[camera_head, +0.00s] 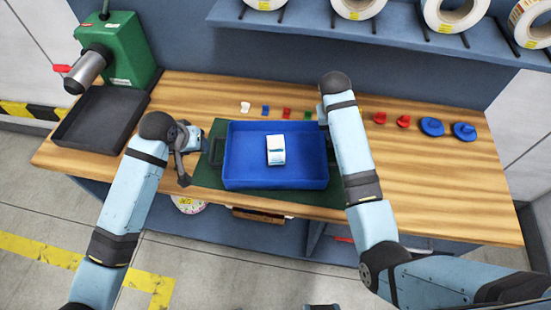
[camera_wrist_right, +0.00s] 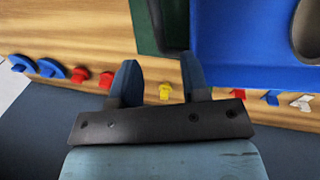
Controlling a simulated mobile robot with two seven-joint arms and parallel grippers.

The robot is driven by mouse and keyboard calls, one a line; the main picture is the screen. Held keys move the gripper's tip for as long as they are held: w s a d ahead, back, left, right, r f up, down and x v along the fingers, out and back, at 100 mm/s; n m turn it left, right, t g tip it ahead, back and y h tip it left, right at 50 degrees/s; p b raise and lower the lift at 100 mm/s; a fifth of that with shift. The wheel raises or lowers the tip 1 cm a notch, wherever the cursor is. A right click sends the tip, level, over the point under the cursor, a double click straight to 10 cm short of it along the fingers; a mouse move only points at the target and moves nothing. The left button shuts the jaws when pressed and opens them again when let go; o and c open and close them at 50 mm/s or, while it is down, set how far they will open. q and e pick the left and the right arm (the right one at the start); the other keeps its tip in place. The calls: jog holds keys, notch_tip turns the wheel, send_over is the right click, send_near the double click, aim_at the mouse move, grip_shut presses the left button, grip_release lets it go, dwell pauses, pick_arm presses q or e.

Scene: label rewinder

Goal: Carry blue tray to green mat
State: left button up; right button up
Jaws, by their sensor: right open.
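The blue tray (camera_head: 235,177) lies on the green mat (camera_head: 330,197) at the front middle of the bench, with a small white-and-blue box (camera_head: 276,150) inside it. The tray also shows in the right wrist view (camera_wrist_right: 235,35), beside a strip of the green mat (camera_wrist_right: 143,22). My left gripper (camera_head: 190,160) is beside the tray's left end, apart from the blue wall; its jaw opening is unclear. My right gripper (camera_wrist_right: 160,78) is open at the tray's right end, with nothing between its fingers. My forearm hides part of that end in the head view.
A green machine (camera_head: 125,45) and a black tray (camera_head: 100,120) stand at the left. Red knobs (camera_head: 403,121) and blue knobs (camera_head: 464,131) lie at the right, with small coloured pieces (camera_head: 265,111) behind the tray. Label rolls (camera_head: 450,12) hang above. The bench's right front is clear.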

jog(key=shift+v, duration=1.7)
